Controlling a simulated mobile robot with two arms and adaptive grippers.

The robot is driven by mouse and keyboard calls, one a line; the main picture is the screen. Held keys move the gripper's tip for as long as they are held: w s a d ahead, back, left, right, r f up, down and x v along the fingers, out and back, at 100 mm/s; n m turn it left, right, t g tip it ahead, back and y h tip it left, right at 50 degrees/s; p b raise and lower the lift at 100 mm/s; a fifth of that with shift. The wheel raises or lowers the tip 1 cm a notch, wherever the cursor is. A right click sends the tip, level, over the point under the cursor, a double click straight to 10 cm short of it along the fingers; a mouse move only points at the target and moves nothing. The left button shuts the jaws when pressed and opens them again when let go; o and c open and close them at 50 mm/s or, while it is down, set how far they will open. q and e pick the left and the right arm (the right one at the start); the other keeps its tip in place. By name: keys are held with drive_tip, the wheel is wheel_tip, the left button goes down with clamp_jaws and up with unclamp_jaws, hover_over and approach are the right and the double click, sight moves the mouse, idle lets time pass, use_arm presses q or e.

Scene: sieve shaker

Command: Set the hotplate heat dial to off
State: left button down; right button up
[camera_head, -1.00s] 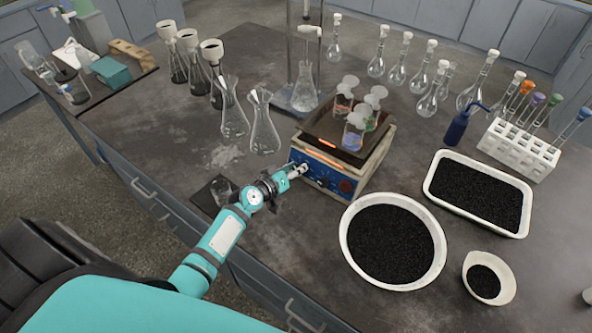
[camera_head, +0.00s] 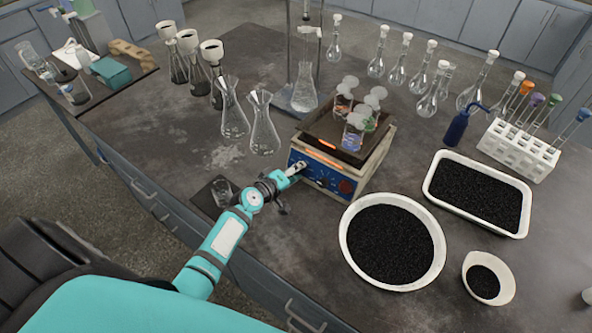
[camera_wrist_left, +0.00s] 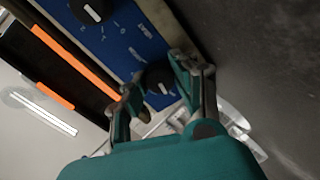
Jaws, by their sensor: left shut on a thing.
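The hotplate (camera_head: 350,178) stands in the middle of the bench, with a blue front panel and glowing orange strips. In the left wrist view, the blue panel (camera_wrist_left: 125,45) carries two black dials with white pointer marks. One dial (camera_wrist_left: 160,82) sits between the fingertips of my left gripper (camera_wrist_left: 158,78), which is shut on it. The other dial (camera_wrist_left: 92,10) is free at the top edge. In the head view, my left gripper (camera_head: 297,168) is at the left part of the panel and hides the gripped dial. The panel lettering is too small to read. My right gripper is not in view.
Several small beakers (camera_head: 354,132) stand on the hotplate's top. Two empty flasks (camera_head: 264,135) stand left of it. A round bowl (camera_head: 440,262) of black grains is close on the right, with a grain tray (camera_head: 428,188) beyond.

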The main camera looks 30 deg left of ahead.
use_arm(q)
drive_tip(key=c, duration=1)
unclamp_jaws()
drive_tip(key=shift+s, duration=0.1)
drive_tip(key=v, duration=1.2)
